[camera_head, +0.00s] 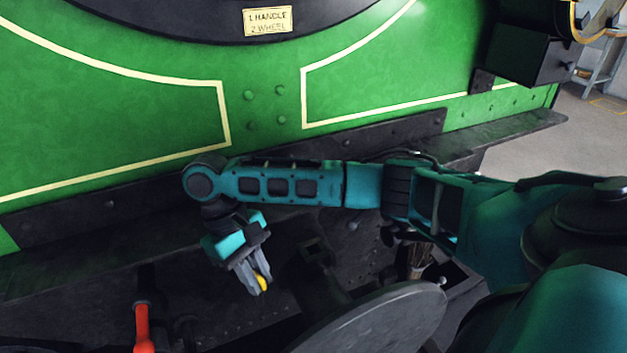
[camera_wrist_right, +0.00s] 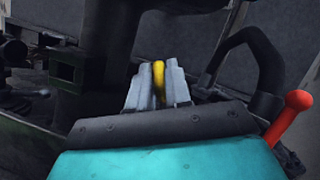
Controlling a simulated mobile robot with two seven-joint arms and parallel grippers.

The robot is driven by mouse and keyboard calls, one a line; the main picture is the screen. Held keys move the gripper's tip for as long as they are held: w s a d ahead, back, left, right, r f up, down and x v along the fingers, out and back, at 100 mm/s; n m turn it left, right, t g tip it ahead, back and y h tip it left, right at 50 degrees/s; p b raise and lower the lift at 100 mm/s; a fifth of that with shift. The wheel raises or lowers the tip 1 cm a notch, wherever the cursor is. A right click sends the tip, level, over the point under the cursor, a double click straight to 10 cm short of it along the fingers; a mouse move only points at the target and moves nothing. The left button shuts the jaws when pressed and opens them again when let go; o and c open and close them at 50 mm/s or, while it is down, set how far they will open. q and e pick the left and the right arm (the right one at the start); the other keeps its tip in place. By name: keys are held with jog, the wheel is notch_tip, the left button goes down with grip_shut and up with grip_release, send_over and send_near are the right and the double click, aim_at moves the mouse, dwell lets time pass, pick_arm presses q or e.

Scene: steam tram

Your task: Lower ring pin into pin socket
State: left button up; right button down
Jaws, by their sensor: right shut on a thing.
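My right gripper (camera_head: 256,284) is shut on the yellow ring pin (camera_head: 263,284), and its fingers point down over the dark ironwork below the green panel. In the right wrist view, part of the yellow ring pin (camera_wrist_right: 159,76) shows upright between the grey fingers of my right gripper (camera_wrist_right: 158,90); its lower end is hidden. I cannot make out the pin socket for certain. A dark block with a square opening (camera_head: 313,249) stands to the right of the gripper, apart from it, and also shows at left in the wrist view (camera_wrist_right: 69,70). My left gripper is not in view.
A red-topped lever (camera_head: 142,325) stands left of the gripper and shows at right in the wrist view (camera_wrist_right: 290,113). A large dark disc (camera_head: 380,322) lies to the lower right. A dark ledge (camera_head: 100,241) runs under the green panel (camera_head: 265,115). Open floor shows at far right.

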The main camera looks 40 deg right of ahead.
jog(key=s+d+r+n+t+h+p, duration=0.1)
jog(key=d+r+n+t, duration=0.45)
jog(key=n, duration=0.85)
jog(key=d+r+n+t, duration=0.3)
jog(key=d+r+n, duration=0.4)
jog(key=r+n, duration=0.5)
pick_arm(q)
notch_tip(320, 180, down, 6)
jog(key=w+d+b, duration=0.1)
jog(key=d+b, duration=0.1)
jog(key=b, duration=0.8)
jog(key=shift+w+d+h, duration=0.25)
jog(key=shift+d+h, duration=0.1)
jog(key=shift+h, duration=0.05)
pick_arm(e)
notch_tip(320, 180, down, 10)
jog(key=n, duration=0.4)
jog(key=shift+w+d+r+y, duration=0.15)
jog(key=shift+w+d+y, duration=0.15)
jog(key=shift+w+d, duration=0.15)
